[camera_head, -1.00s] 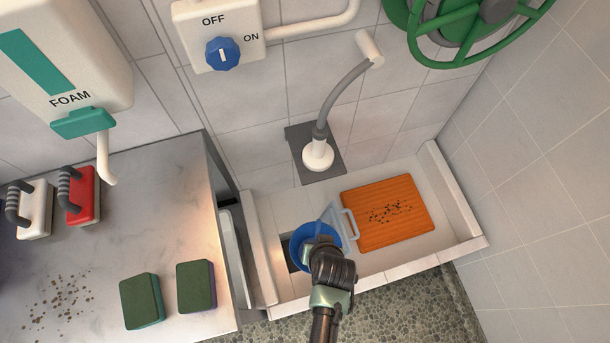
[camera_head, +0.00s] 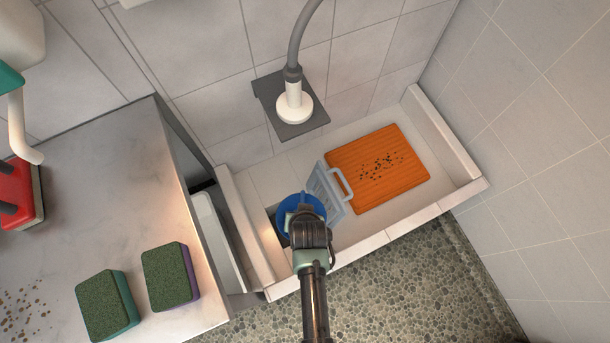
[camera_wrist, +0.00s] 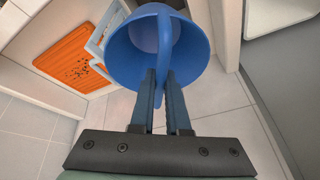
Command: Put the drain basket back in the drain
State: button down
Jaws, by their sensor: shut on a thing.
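The blue drain basket (camera_head: 302,204) is held by my gripper (camera_head: 308,225) over the left end of the white basin. In the wrist view my gripper (camera_wrist: 166,78) is shut on the handle of the drain basket (camera_wrist: 130,52). The drain (camera_head: 277,216) shows as a dark square opening just left of the basket, partly hidden by the basket and my gripper. I cannot tell the height between basket and opening. A grey-blue grate with a handle (camera_head: 326,190) stands tilted right of the basket, against the orange mat.
An orange ribbed mat (camera_head: 375,190) with dark specks lies in the basin, whose raised rim (camera_head: 245,232) surrounds it. A metal counter at left carries two green sponges (camera_head: 106,303) (camera_head: 170,276). A white hose nozzle (camera_head: 294,106) hangs on the wall.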

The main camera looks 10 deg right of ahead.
jog(key=w+f+b, duration=0.1)
jog(key=w, duration=0.1)
jog(key=w+a+f+b, duration=0.1)
jog(key=w+b, duration=0.1)
jog(key=w+a+f+b, duration=0.1)
jog(key=w+b, duration=0.1)
notch_tip(320, 180, down, 28)
jog(key=b, duration=2.6)
jog(key=shift+f, duration=0.15)
jog(key=shift+c, duration=1.7)
grip_release()
notch_tip(320, 180, up, 16)
jog(key=p, duration=1.6)
